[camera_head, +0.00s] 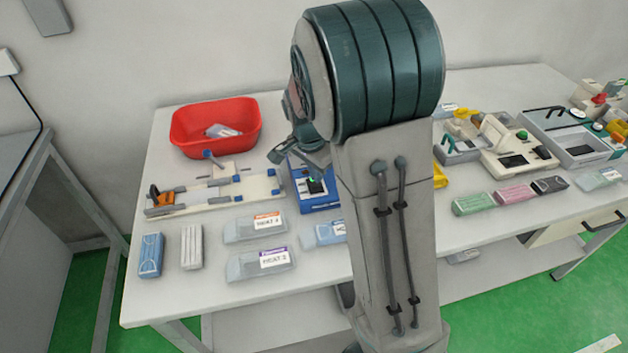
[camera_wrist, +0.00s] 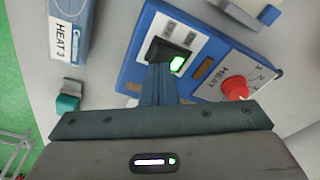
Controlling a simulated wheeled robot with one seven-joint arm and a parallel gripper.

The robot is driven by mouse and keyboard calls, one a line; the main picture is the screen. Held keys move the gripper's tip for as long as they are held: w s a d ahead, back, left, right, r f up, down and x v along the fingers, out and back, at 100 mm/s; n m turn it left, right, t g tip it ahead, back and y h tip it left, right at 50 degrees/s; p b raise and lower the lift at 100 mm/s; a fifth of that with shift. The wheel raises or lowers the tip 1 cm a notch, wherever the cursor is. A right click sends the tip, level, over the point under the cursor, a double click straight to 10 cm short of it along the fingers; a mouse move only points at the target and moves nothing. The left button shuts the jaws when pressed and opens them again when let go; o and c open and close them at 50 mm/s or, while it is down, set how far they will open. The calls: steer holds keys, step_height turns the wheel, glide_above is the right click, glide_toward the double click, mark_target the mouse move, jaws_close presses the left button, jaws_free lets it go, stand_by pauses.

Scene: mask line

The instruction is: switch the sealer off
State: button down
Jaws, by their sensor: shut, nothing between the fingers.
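The sealer is a blue box with a pale front panel (camera_wrist: 214,64), and its blue body (camera_head: 320,203) also shows in the head view, partly hidden by my arm. A black rocker switch (camera_wrist: 164,50) on the panel has a green part that glows. A red knob (camera_wrist: 236,88) marked HEAT sits to the right of the switch. My gripper (camera_wrist: 157,70) is shut and empty, its fingertips right at the near edge of the switch. Whether they touch it I cannot tell. In the head view my arm hides most of the gripper.
A pack labelled HEAT (camera_wrist: 68,35) lies left of the sealer. A red bin (camera_head: 216,127) stands at the back left, with a sealing bar fixture (camera_head: 212,198) in front of it. Several packs and machines fill the right of the table.

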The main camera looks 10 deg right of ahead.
mark_target(316, 186)
steer(key=shift+f+b, duration=0.65)
steer(key=shift+f, duration=0.35)
steer(key=shift+r, duration=0.1)
steer(key=shift+r+p, duration=2.75)
steer(key=shift+r, duration=0.8)
steer(key=s+r+n+t, duration=0.1)
steer(key=s+r+n, duration=0.4)
steer(key=s, duration=0.5)
steer(key=s+r+n+t+y, duration=0.1)
steer(key=s+r+n, duration=0.3)
steer(key=s+n, duration=0.3)
steer(key=s, duration=0.4)
steer(key=shift+r+y, duration=0.3)
steer(key=shift+r, duration=0.1)
